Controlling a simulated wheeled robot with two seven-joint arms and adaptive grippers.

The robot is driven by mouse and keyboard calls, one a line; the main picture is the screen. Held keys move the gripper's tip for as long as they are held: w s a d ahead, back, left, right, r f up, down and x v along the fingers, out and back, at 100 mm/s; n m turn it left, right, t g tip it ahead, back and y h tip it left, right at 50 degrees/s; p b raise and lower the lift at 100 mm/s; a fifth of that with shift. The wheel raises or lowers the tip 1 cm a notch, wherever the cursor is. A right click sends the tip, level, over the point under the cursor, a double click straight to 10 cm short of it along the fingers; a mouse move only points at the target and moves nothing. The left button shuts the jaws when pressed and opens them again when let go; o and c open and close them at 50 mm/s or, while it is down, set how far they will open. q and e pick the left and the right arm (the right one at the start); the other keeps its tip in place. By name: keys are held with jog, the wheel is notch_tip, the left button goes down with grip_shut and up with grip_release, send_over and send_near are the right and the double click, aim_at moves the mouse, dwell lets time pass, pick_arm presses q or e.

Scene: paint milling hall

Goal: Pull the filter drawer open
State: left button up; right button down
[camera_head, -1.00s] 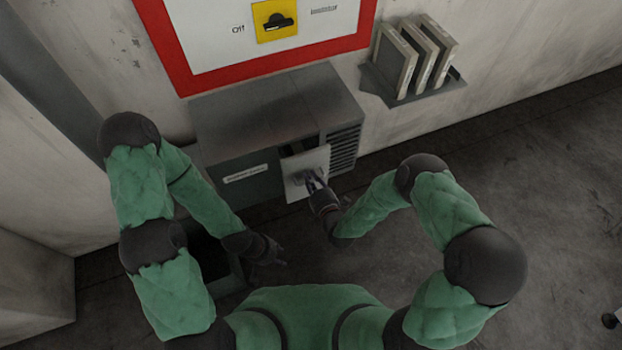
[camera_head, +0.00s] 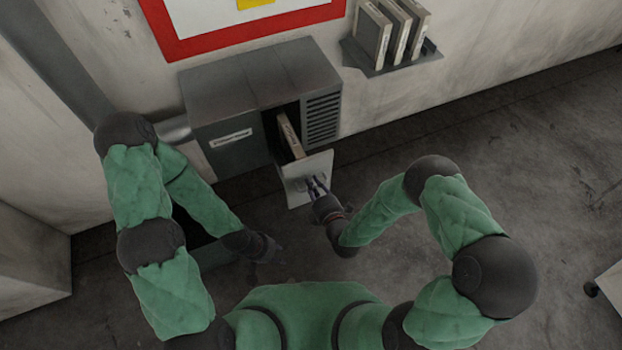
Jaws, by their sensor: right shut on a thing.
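The filter drawer (camera_head: 306,165) is a pale front plate standing out from the grey cabinet (camera_head: 255,82), with a gap between plate and cabinet. A light-edged filter (camera_head: 290,136) shows in the drawer behind the plate. My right gripper (camera_head: 317,186) is shut on the drawer's handle, in front of the plate; its fingers partly hide the handle. My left gripper (camera_head: 274,254) hangs low, left of and below the drawer, apart from everything; it is dark and small, so its jaws are unclear.
A wall shelf (camera_head: 385,62) holds several upright filters (camera_head: 397,29) right of the cabinet. A red-framed sign (camera_head: 250,30) is on the wall above. A pale block (camera_head: 30,255) stands at left, and a wheeled item (camera_head: 608,285) at the right edge.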

jog(key=shift+f+v, duration=0.15)
jog(key=shift+v, duration=0.6)
jog(key=shift+f+v, duration=0.15)
jog(key=shift+v, duration=0.6)
jog(key=shift+f, duration=0.1)
jog(key=c, duration=1.2)
grip_release()
jog(key=v, duration=1.2)
